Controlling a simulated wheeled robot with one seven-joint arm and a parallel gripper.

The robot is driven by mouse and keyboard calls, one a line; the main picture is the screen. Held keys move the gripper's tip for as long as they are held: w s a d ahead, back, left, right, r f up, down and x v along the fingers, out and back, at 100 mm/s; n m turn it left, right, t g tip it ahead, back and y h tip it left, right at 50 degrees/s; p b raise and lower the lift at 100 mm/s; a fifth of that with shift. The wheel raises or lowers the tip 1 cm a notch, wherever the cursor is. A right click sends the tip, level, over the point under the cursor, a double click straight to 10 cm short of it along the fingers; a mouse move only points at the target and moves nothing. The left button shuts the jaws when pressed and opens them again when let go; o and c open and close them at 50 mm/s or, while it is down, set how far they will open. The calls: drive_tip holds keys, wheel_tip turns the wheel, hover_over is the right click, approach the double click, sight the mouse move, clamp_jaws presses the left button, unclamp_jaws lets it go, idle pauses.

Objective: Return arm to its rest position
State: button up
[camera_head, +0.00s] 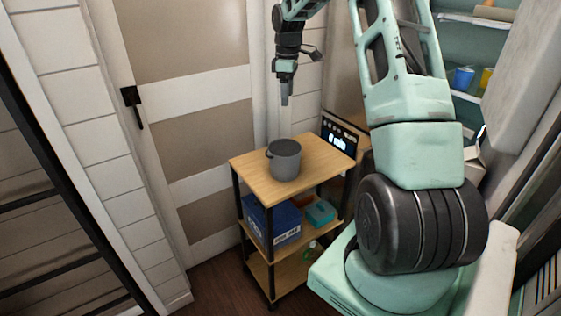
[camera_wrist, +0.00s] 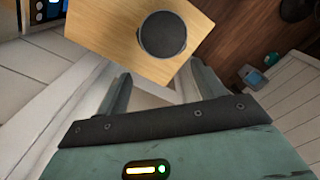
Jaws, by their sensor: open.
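My arm is raised, and my gripper (camera_head: 286,98) hangs pointing down in the head view, above the level of a small wooden-topped cart. In the wrist view my gripper (camera_wrist: 160,88) shows its two fingers spread apart with nothing between them. A dark grey pot (camera_head: 284,160) stands upright on the cart's top shelf (camera_head: 247,167), below and apart from my gripper. In the wrist view the grey pot (camera_wrist: 163,35) appears as a round shape beyond the fingertips.
A blue box (camera_head: 273,222) and a teal container (camera_head: 320,212) sit on the cart's middle shelf. A dark display panel (camera_head: 338,135) stands behind the cart. A white-framed door (camera_head: 205,130) is behind, to the left. Wall shelves at right hold a blue cup (camera_head: 464,78).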

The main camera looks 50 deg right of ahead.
idle(0.3)
drive_tip(key=w+a+r, duration=0.1)
drive_tip(key=a+r, duration=0.1)
drive_tip(key=a, duration=1.7)
drive_tip(key=s+a+n, duration=0.1)
drive_tip(key=s+a, duration=0.2)
drive_tip(key=a, duration=0.6)
drive_tip(key=s+a, duration=0.4)
drive_tip(key=a, duration=0.4)
drive_tip(key=s+a+f, duration=0.1)
drive_tip(key=s+a, duration=0.5)
drive_tip(key=s, duration=0.6)
drive_tip(key=s+a+f, duration=0.2)
drive_tip(key=s+a, duration=0.5)
drive_tip(key=s, duration=0.5)
drive_tip(key=shift+s+y, duration=0.3)
drive_tip(key=shift+s, duration=0.05)
drive_tip(key=shift+f, duration=0.1)
